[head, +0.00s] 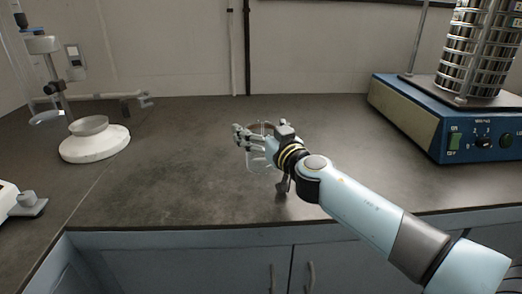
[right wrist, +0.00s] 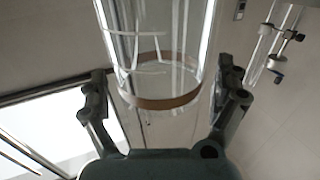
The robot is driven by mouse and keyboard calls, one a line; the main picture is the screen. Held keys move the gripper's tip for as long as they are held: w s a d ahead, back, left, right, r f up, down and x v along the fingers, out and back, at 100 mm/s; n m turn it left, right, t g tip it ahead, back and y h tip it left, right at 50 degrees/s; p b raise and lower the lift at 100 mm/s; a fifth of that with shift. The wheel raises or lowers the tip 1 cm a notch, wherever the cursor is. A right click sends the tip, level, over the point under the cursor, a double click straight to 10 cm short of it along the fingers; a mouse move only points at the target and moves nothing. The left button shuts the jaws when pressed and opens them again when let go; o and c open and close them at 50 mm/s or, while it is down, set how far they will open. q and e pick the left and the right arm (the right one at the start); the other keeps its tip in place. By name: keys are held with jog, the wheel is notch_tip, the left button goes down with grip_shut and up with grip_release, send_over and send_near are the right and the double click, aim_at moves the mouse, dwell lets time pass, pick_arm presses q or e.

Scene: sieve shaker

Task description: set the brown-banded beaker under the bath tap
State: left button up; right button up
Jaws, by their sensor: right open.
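The brown-banded beaker (head: 256,160) is clear glass and stands on the dark worktop, partly hidden behind my right gripper. My right gripper (head: 250,138) is at the beaker's upper part, with its fingers spread. In the right wrist view the beaker (right wrist: 155,45) fills the space between the two open fingers of the gripper (right wrist: 162,92), and its brown band (right wrist: 158,101) shows near the fingertips. I cannot tell whether a finger touches the glass. I see no bath tap that I can make out. My left gripper is not in view.
A blue sieve shaker (head: 445,118) with a stack of metal sieves (head: 475,50) stands at the right. A white round-based stand with a dish (head: 93,143) is at the left. A white device (head: 10,200) shows at the left edge. The worktop (head: 180,180) between is clear.

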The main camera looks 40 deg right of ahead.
jog(key=shift+w, duration=0.2)
jog(key=shift+s, duration=0.1)
jog(key=c, duration=1.7)
jog(key=shift+r, duration=0.2)
